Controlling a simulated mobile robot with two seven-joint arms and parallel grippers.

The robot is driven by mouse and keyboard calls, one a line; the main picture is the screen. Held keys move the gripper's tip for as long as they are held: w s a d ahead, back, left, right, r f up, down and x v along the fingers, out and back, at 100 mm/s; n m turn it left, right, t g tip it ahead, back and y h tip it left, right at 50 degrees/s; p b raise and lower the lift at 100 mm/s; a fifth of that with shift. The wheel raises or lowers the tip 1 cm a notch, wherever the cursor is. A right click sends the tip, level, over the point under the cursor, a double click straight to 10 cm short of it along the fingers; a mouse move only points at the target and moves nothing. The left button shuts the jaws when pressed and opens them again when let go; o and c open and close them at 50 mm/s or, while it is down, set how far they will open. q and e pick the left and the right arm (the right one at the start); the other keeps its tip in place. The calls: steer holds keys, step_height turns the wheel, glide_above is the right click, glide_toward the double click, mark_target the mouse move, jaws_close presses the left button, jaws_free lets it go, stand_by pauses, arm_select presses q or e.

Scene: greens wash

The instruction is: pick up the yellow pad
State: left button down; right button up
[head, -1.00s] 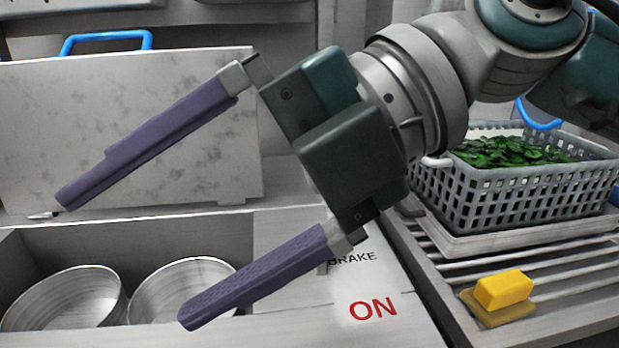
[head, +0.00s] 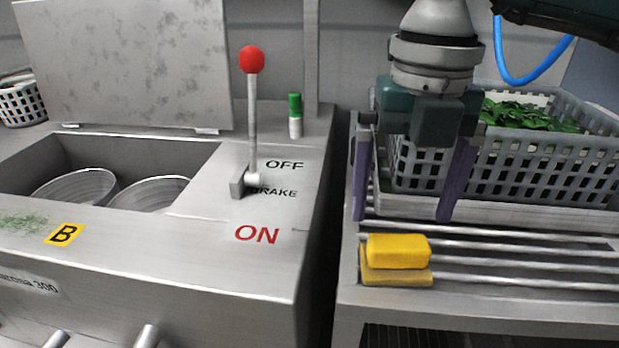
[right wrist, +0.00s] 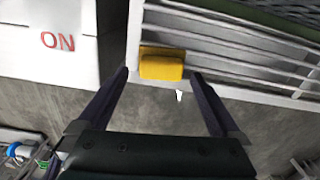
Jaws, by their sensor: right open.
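The yellow pad (head: 398,250) is a bright block at the front left corner of the slatted metal rack. A darker yellow layer (head: 398,279) shows beneath it; I cannot tell whether it is a separate piece. My right gripper (head: 403,216) points down with its purple fingers wide apart and nothing between them. In the head view it is behind and above the pad, in front of the crate. In the right wrist view the yellow pad (right wrist: 161,65) appears between and just beyond the fingertips. My left gripper is not in view.
A grey crate of green leaves (head: 550,165) stands on the slatted rack (head: 540,255), close behind my right gripper. To the left is a steel machine with a red-knobbed lever (head: 252,100), a green-capped bottle (head: 295,115) and a basin. A narrow gap separates machine and rack.

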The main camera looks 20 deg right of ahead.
mark_target(399, 237)
steer(key=f, duration=0.5)
steer(key=shift+s+d+f+b, duration=0.1)
steer(key=shift+s+f+b, duration=0.1)
steer(key=shift+b, duration=0.1)
steer(key=shift+c, duration=0.2)
steer(key=c, duration=1.1)
steer(key=shift+r, duration=0.45)
step_height(399, 237, up, 19)
steer(key=p, duration=0.2)
steer(key=shift+p, duration=0.35)
steer(key=shift+r, duration=0.1)
